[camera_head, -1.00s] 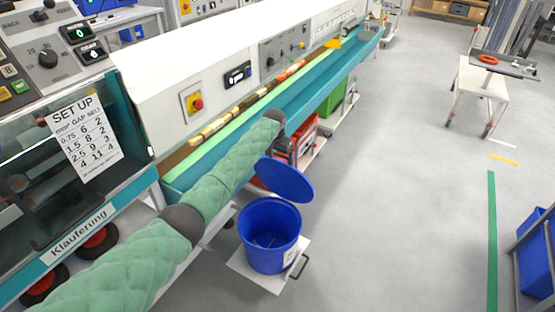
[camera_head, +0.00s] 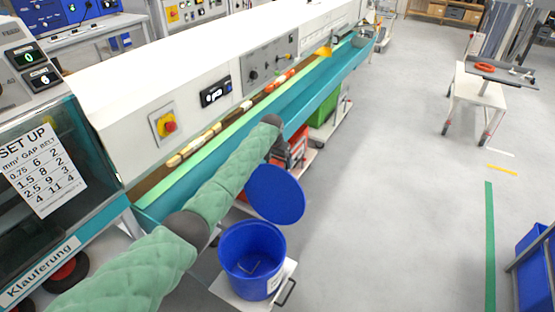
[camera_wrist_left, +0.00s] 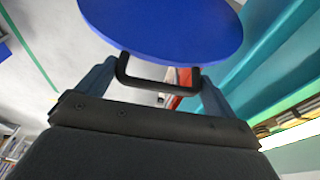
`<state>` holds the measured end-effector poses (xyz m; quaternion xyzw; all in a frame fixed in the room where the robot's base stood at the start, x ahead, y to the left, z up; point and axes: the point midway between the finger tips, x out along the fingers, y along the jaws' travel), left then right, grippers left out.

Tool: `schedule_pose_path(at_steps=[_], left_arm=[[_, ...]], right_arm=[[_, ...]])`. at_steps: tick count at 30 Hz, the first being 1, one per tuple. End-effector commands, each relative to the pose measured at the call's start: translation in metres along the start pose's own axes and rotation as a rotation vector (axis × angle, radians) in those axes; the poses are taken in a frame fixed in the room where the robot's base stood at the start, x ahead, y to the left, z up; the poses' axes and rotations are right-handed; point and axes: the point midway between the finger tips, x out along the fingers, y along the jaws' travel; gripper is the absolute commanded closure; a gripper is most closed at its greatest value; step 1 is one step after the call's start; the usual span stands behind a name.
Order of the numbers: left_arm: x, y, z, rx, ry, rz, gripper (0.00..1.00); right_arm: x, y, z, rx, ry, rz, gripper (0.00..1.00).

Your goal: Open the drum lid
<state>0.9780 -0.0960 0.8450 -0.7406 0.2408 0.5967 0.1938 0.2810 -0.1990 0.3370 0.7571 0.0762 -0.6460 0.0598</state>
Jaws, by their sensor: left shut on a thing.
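The blue drum (camera_head: 243,265) stands open on a low white trolley, and I can see into its interior. Its round blue lid (camera_head: 275,195) is raised steeply at the drum's far side, its lower edge close to the rim. In the left wrist view the lid (camera_wrist_left: 165,28) fills the top, with a black bar handle (camera_wrist_left: 158,84) on it. My left gripper (camera_wrist_left: 155,78) has its fingers at the two ends of this handle and is shut on it. In the head view my left arm reaches over to the lid and the fingers are mostly hidden. My right gripper is out of view.
A long teal machine trough (camera_head: 310,95) runs along the left, close to my left arm. Red and green crates (camera_head: 325,112) stand under it. A white cart (camera_head: 478,92) stands at the far right. The grey floor between is clear.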

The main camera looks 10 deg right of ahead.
Motion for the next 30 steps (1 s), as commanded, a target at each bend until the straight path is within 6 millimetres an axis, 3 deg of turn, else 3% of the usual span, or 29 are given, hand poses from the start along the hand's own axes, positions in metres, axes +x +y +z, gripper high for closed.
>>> schedule_pose_path(at_steps=[10,11,21,24,30], left_arm=[[-0.001,0.0,-0.001,0.0,0.003,0.0,0.48],[-0.001,0.0,-0.001,0.0,0.003,0.0,0.02],[-0.005,0.0,-0.001,0.0,0.003,0.0,0.0],[-0.015,0.0,-0.001,0.0,0.004,0.0,0.0],[-0.045,0.0,-0.001,0.001,0.005,0.0,0.0]], right_arm=[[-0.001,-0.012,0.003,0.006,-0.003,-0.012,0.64],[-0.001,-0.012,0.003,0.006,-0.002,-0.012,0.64],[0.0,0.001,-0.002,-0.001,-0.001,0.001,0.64],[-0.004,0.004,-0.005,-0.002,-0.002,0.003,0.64],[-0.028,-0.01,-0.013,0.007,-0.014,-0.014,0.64]])
